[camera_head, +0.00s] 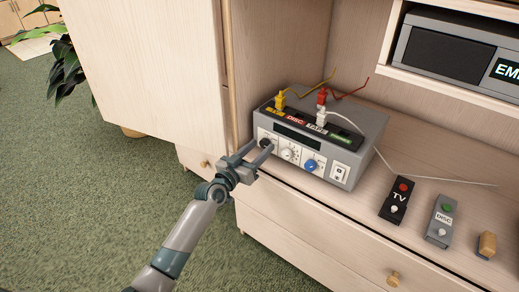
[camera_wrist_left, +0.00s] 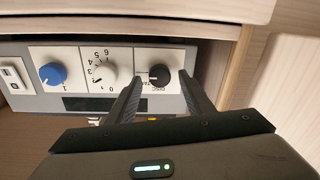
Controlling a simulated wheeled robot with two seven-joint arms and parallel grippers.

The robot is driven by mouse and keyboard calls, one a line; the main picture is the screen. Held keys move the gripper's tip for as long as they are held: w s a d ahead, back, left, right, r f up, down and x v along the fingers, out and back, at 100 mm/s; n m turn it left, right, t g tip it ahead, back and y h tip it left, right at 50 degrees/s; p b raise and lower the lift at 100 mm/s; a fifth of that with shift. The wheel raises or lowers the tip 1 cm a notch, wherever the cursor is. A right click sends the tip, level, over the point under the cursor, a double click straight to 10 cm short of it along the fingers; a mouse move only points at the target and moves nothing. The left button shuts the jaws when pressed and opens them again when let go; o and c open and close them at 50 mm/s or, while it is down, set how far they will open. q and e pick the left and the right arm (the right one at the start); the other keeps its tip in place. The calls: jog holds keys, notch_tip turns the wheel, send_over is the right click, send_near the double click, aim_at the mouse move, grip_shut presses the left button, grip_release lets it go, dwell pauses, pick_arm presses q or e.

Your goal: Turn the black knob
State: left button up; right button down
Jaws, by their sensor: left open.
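The black knob (camera_head: 265,141) is at the left end of the front panel of a grey device (camera_head: 368,131) on the cabinet shelf. In the left wrist view the black knob (camera_wrist_left: 159,75) shows upside down between my open fingertips. My left gripper (camera_head: 260,147) reaches the panel from the front left, its fingers on either side of the knob. The left wrist view shows both fingers (camera_wrist_left: 160,78) apart with nothing clamped. I cannot tell whether they touch the knob. My right gripper is not in view.
Beside the black knob are a white knob (camera_head: 289,154), a blue knob (camera_head: 310,165) and a white switch (camera_head: 338,173). Yellow (camera_head: 280,101), red (camera_head: 322,96) and white (camera_head: 321,117) plugs with cables stand on top. Remotes (camera_head: 396,202) lie to the right. A cabinet panel (camera_head: 155,65) stands left.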

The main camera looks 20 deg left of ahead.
pick_arm(q)
jog(key=shift+w, duration=0.25)
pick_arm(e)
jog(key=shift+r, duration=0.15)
pick_arm(q)
jog(key=shift+c, duration=0.2)
jog(key=c, duration=1)
jog(key=shift+r+n+p, duration=0.1)
jog(key=shift+n+p, duration=0.25)
jog(key=shift+n, duration=0.05)
jog(key=n+p, duration=0.2)
jog(key=n, duration=0.2)
jog(key=shift+g, duration=0.3)
jog(key=shift+a+n+p, duration=0.1)
jog(key=shift+n+p, duration=0.4)
jog(key=shift+n, duration=1.4)
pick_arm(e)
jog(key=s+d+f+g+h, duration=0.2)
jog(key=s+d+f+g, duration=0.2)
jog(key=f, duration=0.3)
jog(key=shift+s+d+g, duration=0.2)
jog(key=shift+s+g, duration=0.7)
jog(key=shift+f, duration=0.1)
